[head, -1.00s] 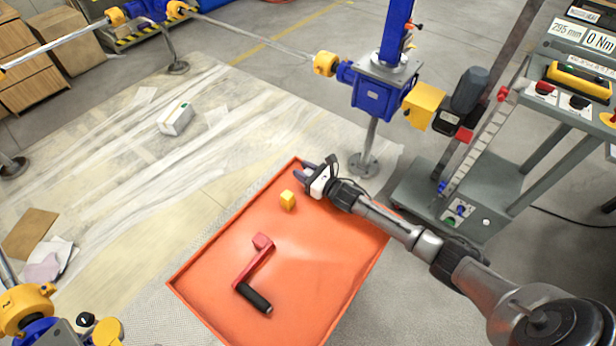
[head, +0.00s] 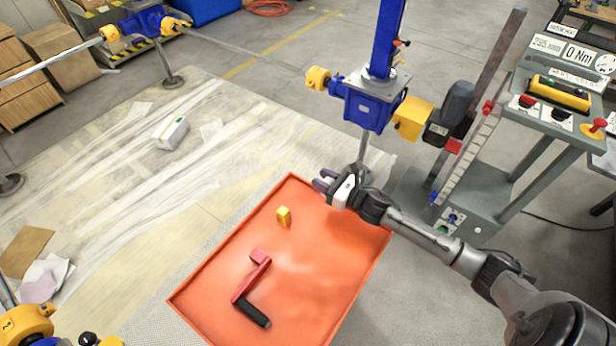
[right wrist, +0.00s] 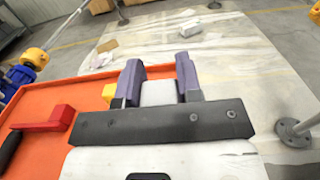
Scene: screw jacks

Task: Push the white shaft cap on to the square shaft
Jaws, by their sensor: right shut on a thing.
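My right gripper (head: 324,181) is above the far edge of the orange tray, in front of the blue screw jack (head: 368,108). In the right wrist view its two purple-grey fingers (right wrist: 158,84) are shut on a white block-like piece, the white shaft cap (right wrist: 158,93). The cap cannot be made out in the head view. The cap is apart from the jack. I cannot make out the square shaft for certain on the jack. My left gripper is not in view.
The orange tray (head: 215,258) holds a red crank with a black handle (head: 254,285) and a yellow block (head: 284,216). A grey control stand (head: 480,180) is at right. A yellow housing (head: 412,118) sits beside the jack. A white box (head: 170,132) lies on the floor sheeting.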

